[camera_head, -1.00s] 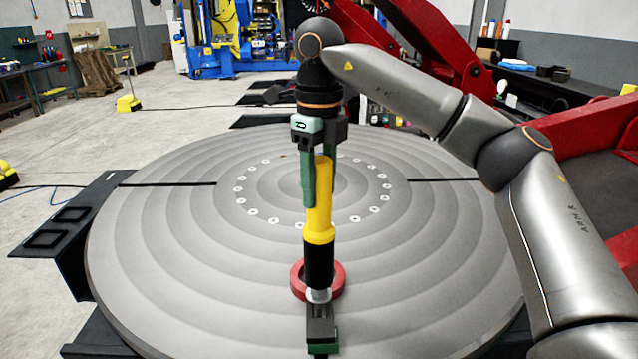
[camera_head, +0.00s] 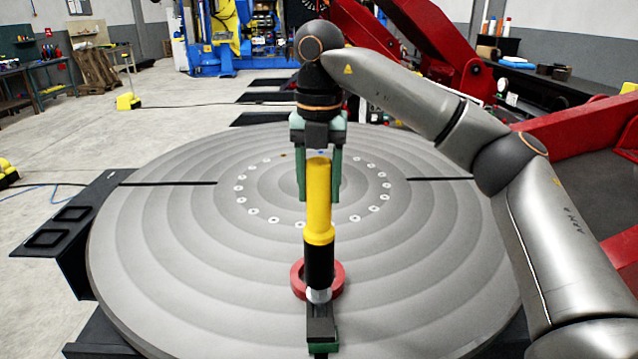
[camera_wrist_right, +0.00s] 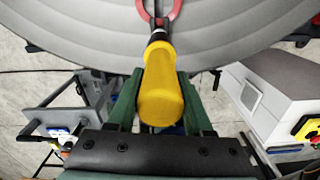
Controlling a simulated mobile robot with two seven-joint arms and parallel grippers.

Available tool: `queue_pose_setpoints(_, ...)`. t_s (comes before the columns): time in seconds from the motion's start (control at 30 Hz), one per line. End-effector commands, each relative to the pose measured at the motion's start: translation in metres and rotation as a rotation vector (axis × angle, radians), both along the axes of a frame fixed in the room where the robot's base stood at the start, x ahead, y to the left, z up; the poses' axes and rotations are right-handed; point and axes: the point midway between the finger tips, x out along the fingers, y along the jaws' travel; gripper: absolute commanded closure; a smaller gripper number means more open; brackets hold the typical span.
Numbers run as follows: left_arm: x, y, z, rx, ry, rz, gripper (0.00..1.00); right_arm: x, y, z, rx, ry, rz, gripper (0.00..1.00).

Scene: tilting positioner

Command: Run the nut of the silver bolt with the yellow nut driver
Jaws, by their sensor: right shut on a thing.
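The yellow nut driver (camera_head: 318,205) stands upright over the turntable, its black lower part (camera_head: 319,265) pointing down. Its yellow handle (camera_wrist_right: 160,92) fills the middle of the right wrist view. My right gripper (camera_head: 319,190) is above it, its green fingers shut on the handle from both sides. A small silver piece (camera_head: 318,295), which looks like the silver bolt or its nut, shows at the driver's lower end. The driver hides the nut itself, so I cannot see how it is seated. My left gripper is not clearly in view.
A red ring (camera_head: 297,282) appears behind the driver's lower end. A dark block (camera_head: 321,325) with a green edge is just below the silver piece. The large grey round turntable (camera_head: 170,250) is otherwise clear. Red machinery (camera_head: 585,185) stands at the right.

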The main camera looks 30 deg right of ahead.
Motion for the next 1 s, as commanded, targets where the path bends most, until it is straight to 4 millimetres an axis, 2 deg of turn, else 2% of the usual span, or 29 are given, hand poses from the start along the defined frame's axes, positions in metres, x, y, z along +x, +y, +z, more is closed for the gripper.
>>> queue_pose_setpoints(0.53, 0.0001, 0.0000, 0.0010, 0.000, 0.000, 0.000, 0.00, 0.0001, 0.0000, 0.0017, 0.002, -0.004, -0.053, 1.00)
queue_pose_setpoints(1.0, -0.0001, 0.0000, 0.0064, 0.000, 0.000, 0.000, 0.00, 0.0003, 0.0000, 0.0020, 0.002, -0.003, -0.599, 1.00)
